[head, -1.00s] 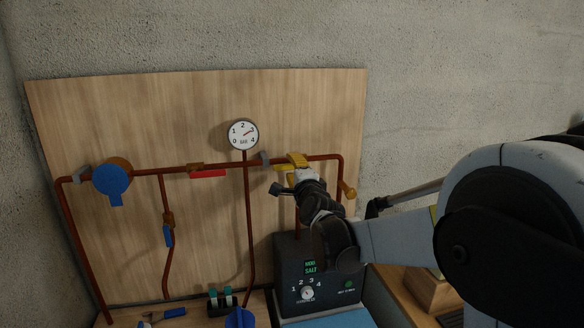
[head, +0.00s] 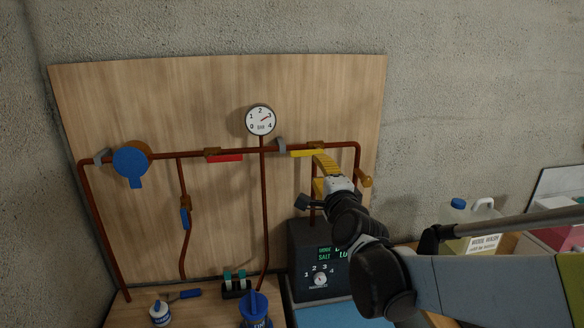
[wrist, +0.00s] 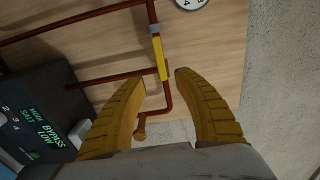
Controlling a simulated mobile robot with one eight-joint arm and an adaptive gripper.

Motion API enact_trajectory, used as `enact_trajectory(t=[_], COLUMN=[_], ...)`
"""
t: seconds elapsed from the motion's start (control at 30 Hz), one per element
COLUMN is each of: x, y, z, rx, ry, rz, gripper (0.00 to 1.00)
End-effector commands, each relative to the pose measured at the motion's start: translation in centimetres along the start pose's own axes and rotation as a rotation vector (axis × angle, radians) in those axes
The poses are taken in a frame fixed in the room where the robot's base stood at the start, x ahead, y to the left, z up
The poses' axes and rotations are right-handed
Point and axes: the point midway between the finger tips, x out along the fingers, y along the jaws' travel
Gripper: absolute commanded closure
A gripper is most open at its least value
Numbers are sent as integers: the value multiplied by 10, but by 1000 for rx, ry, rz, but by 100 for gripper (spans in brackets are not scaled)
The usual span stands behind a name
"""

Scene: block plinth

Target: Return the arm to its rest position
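My gripper (head: 324,173) has two yellow ribbed fingers and hangs in front of the right part of the pipe panel, close to the yellow valve handle (head: 302,153). In the wrist view my gripper (wrist: 163,76) has its fingers well apart with nothing held between them. The yellow handle (wrist: 159,55) shows beyond the fingertips, lying along the pipe. My arm reaches in from the right of the head view. Whether a finger touches the handle is hard to tell in the head view; in the wrist view they look apart.
The wooden panel (head: 110,90) carries copper pipes, a gauge (head: 261,121), a red handle (head: 225,158) and a blue round valve (head: 131,160). A dark control box (head: 305,255) stands below my gripper. A jug (head: 475,222) stands right, behind my arm.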

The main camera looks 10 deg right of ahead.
Motion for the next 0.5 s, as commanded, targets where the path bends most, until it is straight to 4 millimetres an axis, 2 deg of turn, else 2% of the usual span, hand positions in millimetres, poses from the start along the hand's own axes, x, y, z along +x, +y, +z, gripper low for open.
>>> enact_trajectory(t=[0.07, 0.17, 0.27, 0.33, 0.5], x=[-8, -32, -76, -115, -211], y=[8, 32, 75, 112, 197], z=[4, 16, 29, 33, 23], rx=[-53, -220, -485, -692, -1125], ry=[-18, -78, -181, -271, -499], rz=[26, 108, 237, 337, 557], gripper=[62, 62, 62, 62, 62])
